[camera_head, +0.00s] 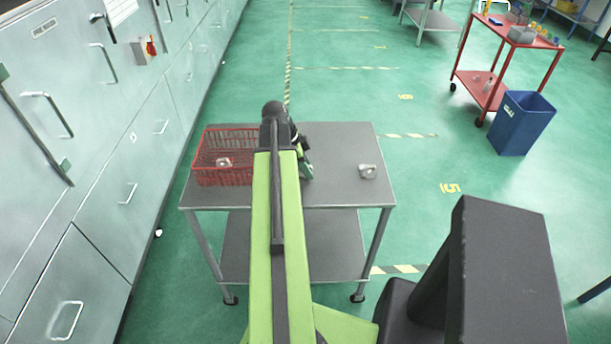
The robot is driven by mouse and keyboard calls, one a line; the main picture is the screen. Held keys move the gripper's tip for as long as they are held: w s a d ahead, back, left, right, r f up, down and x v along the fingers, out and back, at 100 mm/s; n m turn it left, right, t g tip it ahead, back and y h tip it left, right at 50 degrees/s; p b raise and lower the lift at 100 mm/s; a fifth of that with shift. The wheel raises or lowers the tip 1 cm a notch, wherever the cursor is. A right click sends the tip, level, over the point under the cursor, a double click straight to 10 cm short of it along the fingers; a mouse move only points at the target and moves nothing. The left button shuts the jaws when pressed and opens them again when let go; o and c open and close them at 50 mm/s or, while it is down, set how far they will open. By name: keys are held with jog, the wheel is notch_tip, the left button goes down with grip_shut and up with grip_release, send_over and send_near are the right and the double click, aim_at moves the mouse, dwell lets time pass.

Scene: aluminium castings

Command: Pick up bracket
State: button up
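A small grey metal casting, which looks like the bracket (368,171), lies on the right part of the grey table (340,145), near its right edge. Another small metal part (223,162) sits inside the red wire basket (205,178); it is too small to identify. My gripper (306,168) is over the middle of the table, left of the bracket and apart from it. My arm hides much of the gripper, and its fingers are too small and dark to show whether they are open.
The basket fills the table's left part. The tabletop around the bracket is clear. Grey cabinets (100,150) with handles line the left side. A blue bin (521,125) and a red cart (508,40) stand at the back right. Green floor lies open between.

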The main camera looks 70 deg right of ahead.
grip_shut()
jog(key=shift+r, duration=0.15)
